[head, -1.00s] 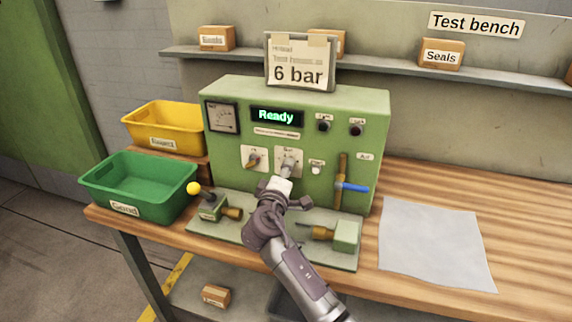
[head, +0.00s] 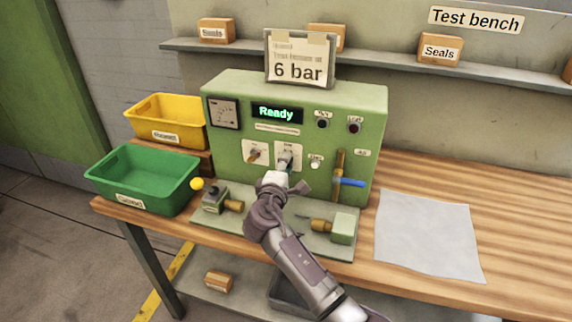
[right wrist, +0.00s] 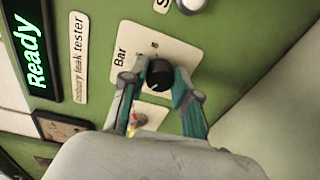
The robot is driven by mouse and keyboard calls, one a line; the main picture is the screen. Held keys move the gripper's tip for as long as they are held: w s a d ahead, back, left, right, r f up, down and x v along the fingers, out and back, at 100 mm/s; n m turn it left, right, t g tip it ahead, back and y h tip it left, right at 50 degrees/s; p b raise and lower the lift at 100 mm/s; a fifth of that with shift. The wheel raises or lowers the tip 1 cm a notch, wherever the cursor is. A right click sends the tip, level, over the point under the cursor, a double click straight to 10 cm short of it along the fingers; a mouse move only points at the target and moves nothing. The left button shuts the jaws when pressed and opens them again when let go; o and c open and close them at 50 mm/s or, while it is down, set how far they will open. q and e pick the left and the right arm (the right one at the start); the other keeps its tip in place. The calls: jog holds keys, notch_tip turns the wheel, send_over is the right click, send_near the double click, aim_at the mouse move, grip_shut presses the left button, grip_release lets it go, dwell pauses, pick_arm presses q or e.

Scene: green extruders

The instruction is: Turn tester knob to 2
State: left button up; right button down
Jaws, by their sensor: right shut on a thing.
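The green leak tester (head: 300,98) stands on the bench with its display reading "Ready". Its black round knob (right wrist: 157,77) sits on a pale "Bar" plate (right wrist: 128,46), which also shows in the head view (head: 291,147). My right gripper (right wrist: 161,79) has one finger on each side of this knob and is shut on it. In the head view my right gripper (head: 284,163) covers most of the knob. The knob's pointer and most scale numbers are hidden or too small to read. My left gripper is not in view.
A card (head: 299,60) on top reads "6 bar". Fixtures with a yellow-ball handle (head: 197,184) and a green block (head: 343,228) stand in front. Green (head: 118,200) and yellow bins stand left.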

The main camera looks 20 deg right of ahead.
jog(key=c, duration=0.9)
grip_release()
jog(key=shift+o, duration=0.2)
jog(key=v, duration=1.2)
